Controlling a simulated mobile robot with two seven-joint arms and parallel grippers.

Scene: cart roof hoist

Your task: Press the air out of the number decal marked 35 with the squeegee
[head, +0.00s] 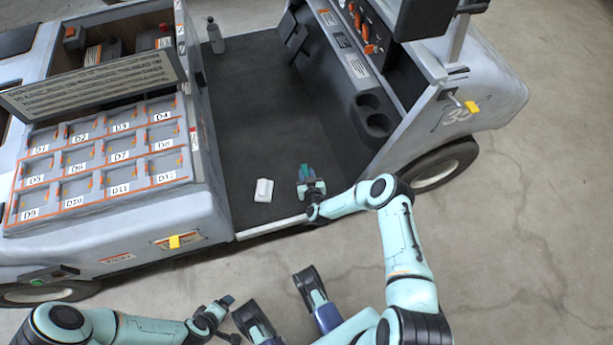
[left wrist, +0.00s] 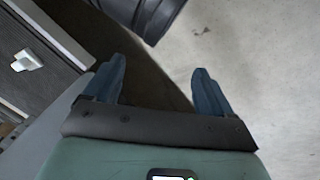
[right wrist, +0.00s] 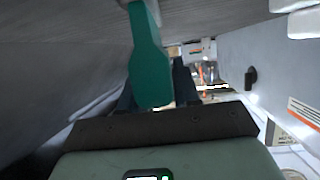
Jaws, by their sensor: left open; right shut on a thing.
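The number decal (head: 457,117) is on the cart's side panel, above the wheel at the right. Its first digit looks like a 3; the second is hard to read. My right gripper (head: 311,184) is over the cart floor, well left of the decal. It is shut on a green handled tool (right wrist: 150,72), which looks like the squeegee; its far end is cut off in the right wrist view. The tool also shows small in the head view (head: 306,172). My left gripper (head: 232,318) is open and empty, outside the cart, over the concrete.
A white object (head: 264,190) lies on the dark cart floor (head: 255,120), left of my right gripper. A grey bottle (head: 215,36) stands farther back. Labelled bins (head: 110,150) fill the left. A yellow piece (head: 472,107) sits at the decal's edge. Concrete at the right is clear.

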